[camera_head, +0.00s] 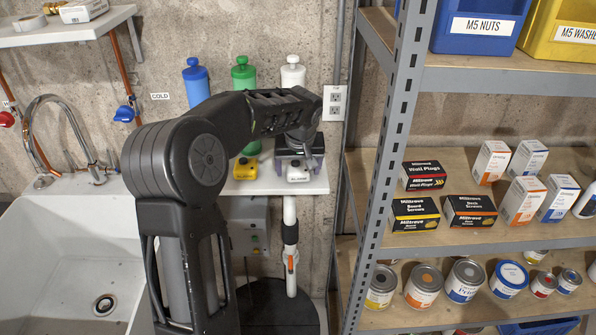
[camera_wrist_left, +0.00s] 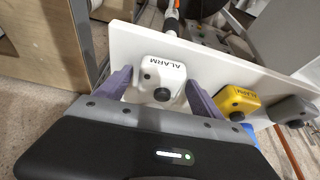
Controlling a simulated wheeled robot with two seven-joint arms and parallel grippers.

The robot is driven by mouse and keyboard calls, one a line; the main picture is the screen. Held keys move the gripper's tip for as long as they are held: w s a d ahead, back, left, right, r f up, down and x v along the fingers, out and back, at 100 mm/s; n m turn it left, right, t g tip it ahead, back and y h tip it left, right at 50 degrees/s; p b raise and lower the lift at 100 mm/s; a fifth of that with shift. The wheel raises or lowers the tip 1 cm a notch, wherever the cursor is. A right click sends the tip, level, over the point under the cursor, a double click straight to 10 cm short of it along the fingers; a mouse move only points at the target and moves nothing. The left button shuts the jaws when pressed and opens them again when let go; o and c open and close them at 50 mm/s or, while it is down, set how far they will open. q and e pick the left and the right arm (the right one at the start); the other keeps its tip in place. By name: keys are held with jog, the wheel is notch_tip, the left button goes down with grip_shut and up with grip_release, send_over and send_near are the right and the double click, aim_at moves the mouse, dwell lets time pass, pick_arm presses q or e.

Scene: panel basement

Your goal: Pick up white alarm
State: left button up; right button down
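The white alarm (camera_head: 298,176) sits on the white shelf under the dispensers, partly covered by my left gripper in the head view. In the left wrist view the white alarm (camera_wrist_left: 163,76) shows its ALARM label and a dark round button. My left gripper (camera_wrist_left: 159,80) is open, with one purple finger on each side of the white alarm. I cannot tell whether the fingers touch it. In the head view the left gripper (camera_head: 297,164) is over the alarm from above. My right gripper is not in view.
A yellow alarm (camera_wrist_left: 236,101) stands beside the white one, with a grey alarm (camera_wrist_left: 292,110) beyond it. Blue (camera_head: 196,82), green (camera_head: 243,75) and white (camera_head: 292,74) dispensers stand behind. A sink (camera_head: 60,265) lies left; a metal rack (camera_head: 390,150) with boxes and cans stands right.

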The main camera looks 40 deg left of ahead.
aim_at(298, 168)
pick_arm(q)
jog(key=c, duration=1.4)
notch_tip(298, 168, up, 10)
jog(key=shift+b, duration=0.55)
